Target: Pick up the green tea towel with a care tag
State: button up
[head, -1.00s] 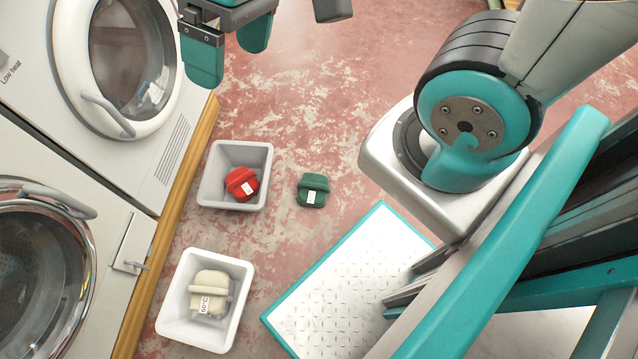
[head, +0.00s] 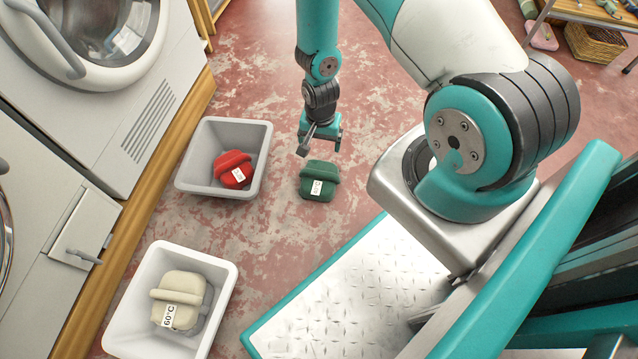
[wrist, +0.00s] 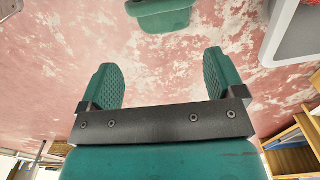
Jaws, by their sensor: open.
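The green tea towel (head: 318,181) is a folded bundle with a white care tag on its front. It lies on the red floor, to the right of the grey bin. In the wrist view the green towel (wrist: 161,14) shows at the top edge, partly cut off, beyond the fingertips. My gripper (head: 320,146) hangs just behind the towel in the head view, apart from it. In the wrist view my gripper (wrist: 163,80) is open, with nothing between its two green fingers.
A grey bin (head: 190,160) holds a red bundle (head: 234,170) with a tag. A white bin (head: 120,320) holds a cream bundle (head: 180,300) tagged 60°C. Washing machines (head: 130,140) line the left. A wicker basket (head: 594,42) stands at the far right. Floor around the towel is clear.

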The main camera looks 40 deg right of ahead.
jog(key=b, duration=0.6)
send_near(320, 173)
notch_tip(320, 173, down, 5)
jog(key=shift+f, duration=0.1)
notch_tip(320, 173, down, 5)
jog(key=b, duration=0.4)
jog(key=shift+w+f+b, duration=0.1)
jog(key=shift+f+b, duration=0.05)
jog(key=shift+b, duration=0.25)
jog(key=c, duration=1)
jog(key=shift+c, duration=0.2)
jog(key=shift+r, duration=0.25)
